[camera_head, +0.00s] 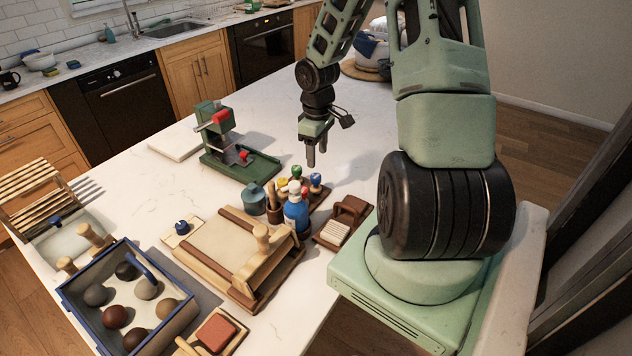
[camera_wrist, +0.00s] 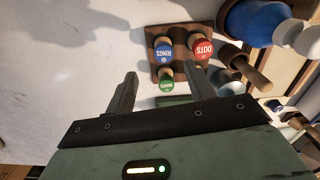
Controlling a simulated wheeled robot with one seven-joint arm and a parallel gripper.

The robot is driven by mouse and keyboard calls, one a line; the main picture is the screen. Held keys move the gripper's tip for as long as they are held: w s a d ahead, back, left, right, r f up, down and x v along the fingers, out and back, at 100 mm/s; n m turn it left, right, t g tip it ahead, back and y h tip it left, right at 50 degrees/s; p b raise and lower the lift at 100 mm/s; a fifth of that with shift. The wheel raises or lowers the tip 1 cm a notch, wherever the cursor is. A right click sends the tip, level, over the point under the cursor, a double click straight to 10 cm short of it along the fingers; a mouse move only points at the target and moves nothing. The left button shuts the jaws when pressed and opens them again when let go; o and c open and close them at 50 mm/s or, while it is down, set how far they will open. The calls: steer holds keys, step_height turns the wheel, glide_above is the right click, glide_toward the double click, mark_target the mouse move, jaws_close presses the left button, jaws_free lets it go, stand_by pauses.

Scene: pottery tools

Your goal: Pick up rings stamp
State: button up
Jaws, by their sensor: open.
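The rings stamp has a round blue top lettered "RINGS" (camera_wrist: 163,54) and stands upright in a brown holder (camera_wrist: 181,28). Its blue top also shows in the head view (camera_head: 316,179), at the right of the stamp group. A red stamp lettered "DOTS" (camera_wrist: 203,49) stands beside it, and a green-topped stamp (camera_wrist: 166,84) is close by. My gripper (camera_head: 316,158) is open and empty, pointing down above the stamps. In the wrist view my gripper (camera_wrist: 159,70) has its fingers spread, with the blue top appearing beyond the gap between the tips. The stamps' lower parts are mostly hidden.
A blue bottle (camera_head: 296,215) with a white top stands close to the stamps. A wooden slab roller board (camera_head: 222,252), a green press (camera_head: 243,160) and a brown block set (camera_head: 340,222) surround them. The counter behind my gripper is clear.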

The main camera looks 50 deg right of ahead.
mark_target(316, 176)
step_height(316, 176, down, 3)
steer(key=shift+f, duration=0.2)
steer(key=f, duration=0.1)
steer(key=f+p, duration=0.1)
steer(key=f, duration=0.2)
steer(key=shift+a+f+p, duration=0.15)
steer(key=shift+a+p, duration=0.2)
steer(key=shift+a, duration=0.05)
steer(key=shift+f, duration=0.55)
steer(key=c, duration=1.1)
